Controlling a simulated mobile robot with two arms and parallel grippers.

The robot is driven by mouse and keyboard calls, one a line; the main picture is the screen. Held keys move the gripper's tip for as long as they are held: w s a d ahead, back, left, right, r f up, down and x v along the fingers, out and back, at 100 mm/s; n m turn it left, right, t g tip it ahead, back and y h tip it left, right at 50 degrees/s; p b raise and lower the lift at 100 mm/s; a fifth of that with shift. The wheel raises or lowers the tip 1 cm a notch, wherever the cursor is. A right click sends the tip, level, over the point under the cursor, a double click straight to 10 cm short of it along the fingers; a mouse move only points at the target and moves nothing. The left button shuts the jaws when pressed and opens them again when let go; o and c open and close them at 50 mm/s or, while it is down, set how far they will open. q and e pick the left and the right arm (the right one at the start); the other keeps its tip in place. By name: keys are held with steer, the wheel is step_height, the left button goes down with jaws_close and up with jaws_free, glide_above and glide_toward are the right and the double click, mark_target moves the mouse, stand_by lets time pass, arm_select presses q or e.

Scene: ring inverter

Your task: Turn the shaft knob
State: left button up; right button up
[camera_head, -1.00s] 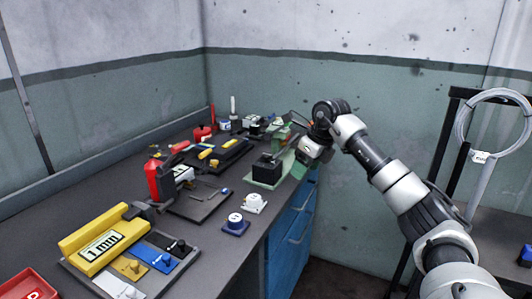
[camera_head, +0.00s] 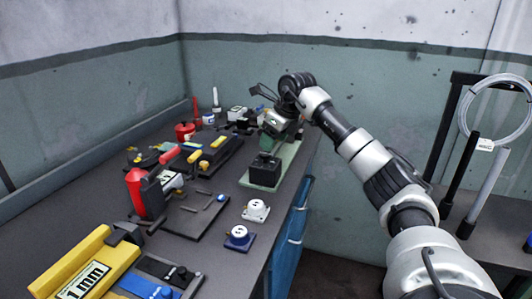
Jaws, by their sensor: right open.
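A green bench device (camera_head: 288,158) with a black block (camera_head: 265,172) at its near end stands near the table's right edge. My right gripper (camera_head: 272,122) is open, over the far part of this device. The gripper and wrist cover that part, so I cannot make out a shaft knob there or tell whether the fingers touch anything. My left gripper is not in view.
Two round white fittings stand in front of the device, one on a white base (camera_head: 256,210) and one on a blue base (camera_head: 239,237). A red-handled tool (camera_head: 136,192) and a yellow "1 mm" block (camera_head: 85,268) are on the left. A wall closes the back.

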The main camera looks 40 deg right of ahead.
mark_target(266, 154)
steer(key=x, duration=0.5)
steer(key=shift+w+f, duration=0.15)
steer(key=shift+f, duration=0.05)
steer(key=shift+w+f, duration=0.1)
steer(key=shift+f, duration=0.2)
steer(key=c, duration=0.9)
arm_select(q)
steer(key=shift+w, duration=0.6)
arm_select(e)
steer(key=shift+c, duration=0.2)
steer(key=shift+r, duration=0.1)
